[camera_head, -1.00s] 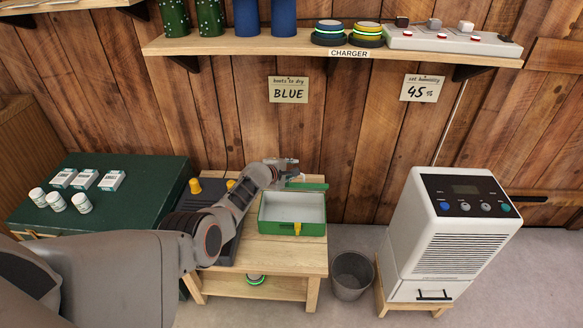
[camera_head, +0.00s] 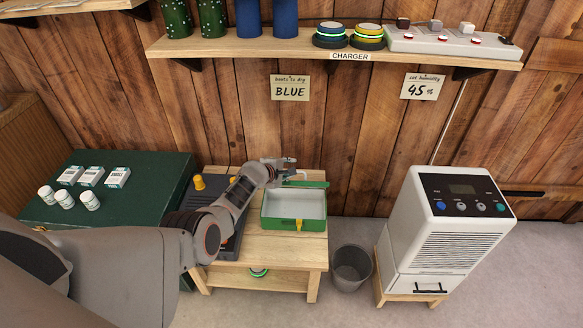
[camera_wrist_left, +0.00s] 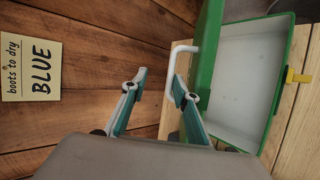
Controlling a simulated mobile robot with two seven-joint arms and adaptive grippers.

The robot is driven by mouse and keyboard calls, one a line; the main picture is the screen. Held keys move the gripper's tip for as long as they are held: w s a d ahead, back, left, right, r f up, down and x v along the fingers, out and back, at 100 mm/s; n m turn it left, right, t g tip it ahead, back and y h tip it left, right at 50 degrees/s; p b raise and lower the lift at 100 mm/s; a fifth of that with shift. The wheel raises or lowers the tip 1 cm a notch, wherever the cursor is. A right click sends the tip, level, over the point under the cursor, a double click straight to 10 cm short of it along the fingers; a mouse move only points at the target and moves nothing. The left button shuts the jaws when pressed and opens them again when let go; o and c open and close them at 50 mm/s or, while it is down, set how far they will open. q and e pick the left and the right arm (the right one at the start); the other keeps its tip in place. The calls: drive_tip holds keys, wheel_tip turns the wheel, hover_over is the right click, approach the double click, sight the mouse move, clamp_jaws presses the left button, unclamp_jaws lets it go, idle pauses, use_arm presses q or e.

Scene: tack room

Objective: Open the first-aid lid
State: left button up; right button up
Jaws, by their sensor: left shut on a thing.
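The green first-aid box (camera_head: 294,224) stands on the wooden table, its pale, empty inside showing. Its green lid (camera_head: 309,184) is swung up at the back edge, seen nearly edge-on; it also shows in the left wrist view (camera_wrist_left: 207,55). A yellow latch (camera_wrist_left: 298,77) sits on the box's front. My left gripper (camera_head: 291,166) is behind the box at the lid. In the left wrist view its fingers (camera_wrist_left: 160,84) are around the lid's white handle (camera_wrist_left: 184,47), shut on it. My right gripper is not in view.
A dark boot dryer with yellow knobs (camera_head: 197,182) stands left of the box, partly behind my arm. A grey bin (camera_head: 352,268) and a white dehumidifier (camera_head: 450,240) are at the right. A plank wall and a shelf (camera_head: 240,46) are behind.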

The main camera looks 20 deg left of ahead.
use_arm(q)
drive_tip(key=r, duration=0.1)
drive_tip(key=a+r+p, duration=0.1)
drive_tip(key=r, duration=0.1)
drive_tip(key=shift+w+a+r, duration=0.2)
drive_tip(key=shift+w, duration=0.05)
drive_tip(key=shift+s+a+r+p, duration=0.1)
drive_tip(key=shift+s+r+p, duration=0.2)
drive_tip(key=shift+r+p, duration=0.2)
drive_tip(key=shift+s+r+p, duration=0.15)
drive_tip(key=shift+s+p, duration=0.35)
drive_tip(key=shift+p, duration=0.2)
drive_tip(key=shift+s+r+p, duration=0.3)
drive_tip(key=shift+s+p, duration=0.1)
drive_tip(key=shift+p, duration=0.4)
drive_tip(key=shift+f, duration=0.1)
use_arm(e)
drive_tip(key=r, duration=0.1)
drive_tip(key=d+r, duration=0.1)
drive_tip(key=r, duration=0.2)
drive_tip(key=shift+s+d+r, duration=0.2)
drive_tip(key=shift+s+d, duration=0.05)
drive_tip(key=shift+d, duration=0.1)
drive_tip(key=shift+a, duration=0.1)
